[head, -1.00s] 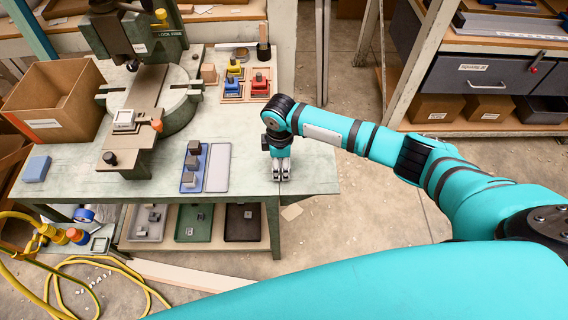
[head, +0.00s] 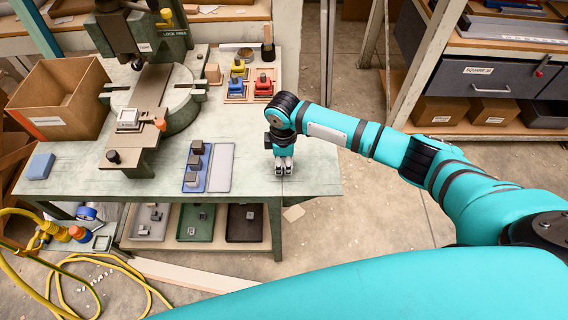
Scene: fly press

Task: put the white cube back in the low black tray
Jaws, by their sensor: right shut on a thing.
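My right gripper (head: 283,171) points down at the front right of the green bench top, just right of the pale grey mat. It is shut on a small pale thing between its fingertips, which looks like the white cube; the fingers hide most of it. The low black tray (head: 233,236) is on the shelf under the bench, below and left of the gripper, with a small grey block in it. My left gripper is not in view.
A blue tray (head: 191,186) with several grey blocks and a pale mat (head: 220,170) lie left of the gripper. The press (head: 150,90) and a cardboard box (head: 60,100) stand further left. Green (head: 185,236) and grey trays share the low shelf. The bench's right front corner is clear.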

